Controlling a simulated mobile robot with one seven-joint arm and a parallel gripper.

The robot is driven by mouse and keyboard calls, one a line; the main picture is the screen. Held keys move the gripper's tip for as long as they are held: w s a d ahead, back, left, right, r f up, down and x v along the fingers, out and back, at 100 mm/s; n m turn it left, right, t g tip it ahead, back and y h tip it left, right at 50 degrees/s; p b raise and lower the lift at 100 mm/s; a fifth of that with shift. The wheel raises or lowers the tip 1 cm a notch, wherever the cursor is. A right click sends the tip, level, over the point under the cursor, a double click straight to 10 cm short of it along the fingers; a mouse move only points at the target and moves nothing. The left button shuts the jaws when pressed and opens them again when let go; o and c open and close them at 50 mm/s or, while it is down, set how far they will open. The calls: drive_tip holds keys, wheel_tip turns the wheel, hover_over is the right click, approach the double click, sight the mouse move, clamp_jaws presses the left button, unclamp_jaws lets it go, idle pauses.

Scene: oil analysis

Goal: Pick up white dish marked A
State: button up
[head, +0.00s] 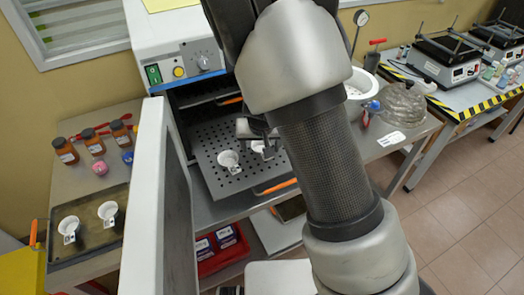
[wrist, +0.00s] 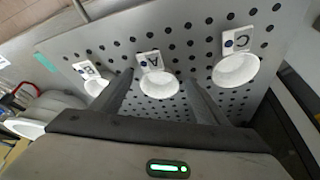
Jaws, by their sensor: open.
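The white dish marked A (wrist: 158,84) sits on the perforated shelf (wrist: 200,22), in the middle of the wrist view, its tag pointing away from my gripper. My gripper (wrist: 158,79) is open and empty, with one finger on each side of this dish in the picture. I cannot tell how high the fingers are above the shelf. A white dish marked C (wrist: 236,69) is to the right, and another white dish (wrist: 96,85) with a hard-to-read tag is to the left. In the head view, my gripper (head: 256,130) is over the shelf, partly hiding the dishes there.
The shelf (head: 210,135) sticks out of an open oven (head: 160,40), whose white door (head: 150,190) stands open at the left. Left of it, a dark tray (head: 90,240) holds two white dishes, near several brown bottles (head: 95,140). A clear container (head: 400,105) is at the right.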

drive_tip(key=c, duration=1.2)
